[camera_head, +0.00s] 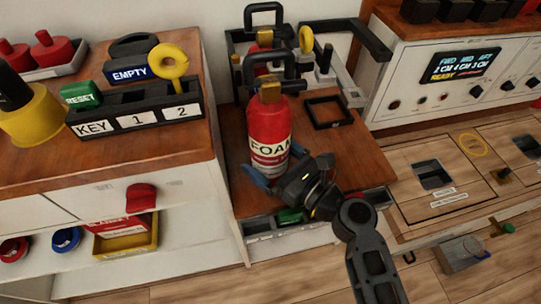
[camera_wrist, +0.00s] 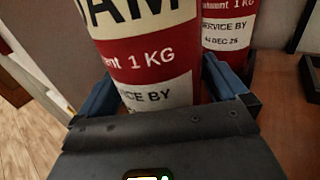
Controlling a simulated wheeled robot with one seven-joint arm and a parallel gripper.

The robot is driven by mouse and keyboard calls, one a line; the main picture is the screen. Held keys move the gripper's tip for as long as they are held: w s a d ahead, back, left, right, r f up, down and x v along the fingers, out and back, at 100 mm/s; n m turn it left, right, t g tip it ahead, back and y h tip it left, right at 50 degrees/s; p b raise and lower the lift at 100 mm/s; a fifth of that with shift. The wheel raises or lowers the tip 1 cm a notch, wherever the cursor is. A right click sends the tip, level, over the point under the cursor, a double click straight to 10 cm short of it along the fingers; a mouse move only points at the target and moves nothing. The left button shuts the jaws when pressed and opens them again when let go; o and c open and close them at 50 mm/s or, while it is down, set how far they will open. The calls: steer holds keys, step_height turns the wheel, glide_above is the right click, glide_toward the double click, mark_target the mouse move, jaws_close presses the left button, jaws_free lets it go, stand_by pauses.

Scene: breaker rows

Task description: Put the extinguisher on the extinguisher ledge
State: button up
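The front red extinguisher (camera_head: 267,125) has a white FOAM label and a black handle. It looks upright over the brown wooden ledge (camera_head: 350,160). In the wrist view its label (camera_wrist: 150,65) fills the space between my fingers. My gripper (camera_head: 268,172) reaches it low from the front right, with one blue finger at each side. The fingers look very close to its sides; contact is not clear. A second extinguisher stands behind it, mostly hidden in the head view; its label (camera_wrist: 228,30) shows at the right in the wrist view.
A black square frame (camera_head: 328,112) lies on the wood right of the extinguisher. A higher bench with a KEY 1 2 rack (camera_head: 138,118) stands at left. A control panel (camera_head: 460,75) stands at right. Bare wood lies at the front right of the ledge.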

steer(key=shift+r, duration=0.15)
steer(key=p+v, duration=0.1)
steer(key=v, duration=1.1)
steer(key=shift+s+d+f, duration=0.1)
steer(key=shift+s+f, duration=0.15)
steer(key=shift+f, duration=0.05)
steer(key=s+d+f+n+h, duration=0.3)
steer(key=s+d+n+h, duration=0.25)
steer(key=s, duration=0.35)
steer(key=s+d+f+n+h, duration=0.2)
steer(key=s+d+n+h, duration=0.35)
steer(key=s, duration=0.35)
steer(key=s+d+r+n+t+h, duration=0.2)
steer(key=s+r+n+t, duration=0.1)
steer(key=s+r+n, duration=0.8)
step_height(320, 180, up, 5)
steer(key=n, duration=0.4)
steer(key=shift+d+h, duration=0.35)
steer(key=shift+h, duration=0.05)
steer(key=shift+s+f, duration=0.15)
steer(key=shift+f, duration=0.05)
